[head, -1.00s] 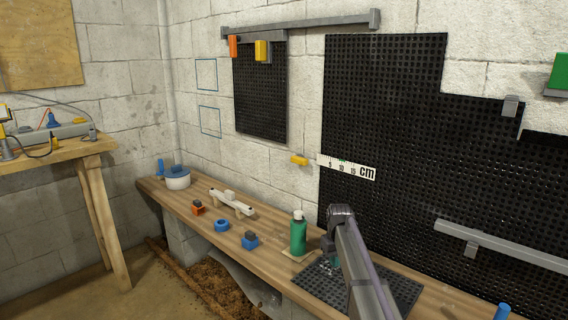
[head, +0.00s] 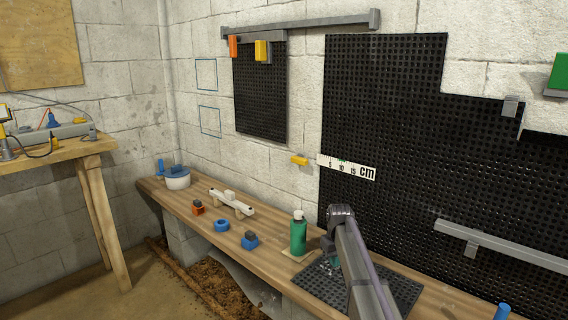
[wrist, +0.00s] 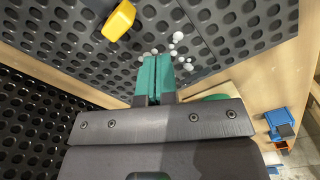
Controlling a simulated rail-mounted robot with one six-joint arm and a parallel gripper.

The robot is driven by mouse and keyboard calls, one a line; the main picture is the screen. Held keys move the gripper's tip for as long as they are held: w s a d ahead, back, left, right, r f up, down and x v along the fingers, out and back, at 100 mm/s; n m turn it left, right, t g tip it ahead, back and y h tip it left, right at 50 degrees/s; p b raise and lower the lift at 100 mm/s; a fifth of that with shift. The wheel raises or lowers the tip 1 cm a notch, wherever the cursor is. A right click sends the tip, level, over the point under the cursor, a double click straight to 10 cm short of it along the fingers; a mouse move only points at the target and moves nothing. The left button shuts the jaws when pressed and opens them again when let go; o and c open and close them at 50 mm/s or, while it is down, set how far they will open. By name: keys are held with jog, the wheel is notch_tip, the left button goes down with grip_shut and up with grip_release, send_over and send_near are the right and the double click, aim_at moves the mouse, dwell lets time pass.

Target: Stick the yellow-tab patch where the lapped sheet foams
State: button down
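A black dimpled sheet (head: 402,291) lies on the bench and fills the top of the wrist view (wrist: 235,30). White foam blobs (wrist: 177,38) sit on it just beyond my fingertips, and pale specks show by the gripper in the head view. A yellow tab (wrist: 118,20) shows over the sheet in the wrist view, left of my fingers and apart from them. I cannot make out a patch under it, and it does not show in the head view. My gripper (wrist: 157,60) points down at the sheet. Its teal fingers are together with nothing visible between them.
A green bottle (head: 298,234) stands close left of my gripper. A blue block (head: 250,240), blue ring (head: 222,225) and orange block (head: 198,207) lie farther left. A large dimpled membrane (head: 400,130) covers the wall behind. Yellow (head: 261,50) and orange (head: 233,46) tabs hang above.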

aim_at(324, 264)
jog(key=shift+f+b, duration=1.2)
jog(key=shift+r, duration=0.15)
dwell(0.4)
notch_tip(324, 264, up, 7)
jog(key=p, duration=0.7)
jog(key=w+a+r+m+p, duration=0.2)
jog(key=w+a+m, duration=0.1)
jog(key=m, duration=0.3)
notch_tip(324, 264, down, 7)
jog(key=b, duration=0.6)
jog(key=shift+a+b, duration=0.1)
jog(key=shift+b, duration=0.25)
jog(key=shift+f+b, duration=1.05)
dwell(1.9)
